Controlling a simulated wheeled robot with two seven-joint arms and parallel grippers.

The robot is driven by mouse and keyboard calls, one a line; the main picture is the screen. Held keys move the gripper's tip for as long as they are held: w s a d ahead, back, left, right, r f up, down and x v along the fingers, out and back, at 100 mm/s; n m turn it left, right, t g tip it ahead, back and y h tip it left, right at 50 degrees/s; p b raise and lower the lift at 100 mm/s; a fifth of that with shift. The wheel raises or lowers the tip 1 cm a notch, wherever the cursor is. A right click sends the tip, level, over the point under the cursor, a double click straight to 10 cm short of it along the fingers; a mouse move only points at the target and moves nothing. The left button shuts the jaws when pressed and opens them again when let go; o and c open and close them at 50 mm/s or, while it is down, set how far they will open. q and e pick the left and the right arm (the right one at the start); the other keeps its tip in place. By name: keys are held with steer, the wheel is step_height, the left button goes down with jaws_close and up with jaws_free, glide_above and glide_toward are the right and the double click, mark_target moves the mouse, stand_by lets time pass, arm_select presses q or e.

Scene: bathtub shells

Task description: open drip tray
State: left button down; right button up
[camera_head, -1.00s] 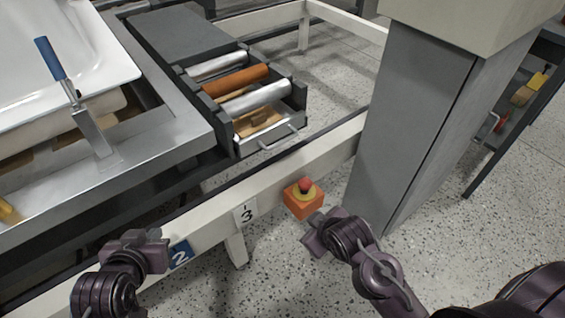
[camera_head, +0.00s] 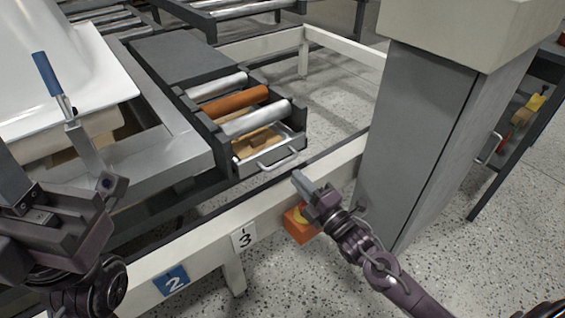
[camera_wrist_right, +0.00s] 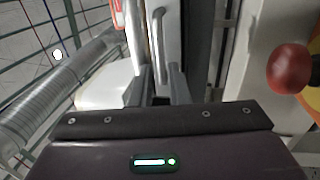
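The drip tray (camera_head: 244,168) is a grey metal-fronted tray at the front end of the roller unit, with a bar handle (camera_head: 277,160). Brownish contents show between the nearest roller and its front. My right gripper (camera_head: 302,183) is below and slightly right of the handle, apart from it. In the right wrist view its two fingers (camera_wrist_right: 164,88) are spread with an empty gap, and the handle (camera_wrist_right: 157,38) shows beyond them. My left gripper (camera_head: 60,205) is at the left edge near the trowel; its fingertips are not clear.
A grey column (camera_head: 415,150) stands to the right. A white rail (camera_head: 210,235) runs below the tray.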

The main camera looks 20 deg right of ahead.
mark_target(282, 163)
steer(key=b+x, duration=0.2)
steer(key=x, duration=0.5)
steer(key=shift+w, duration=0.2)
jaws_close()
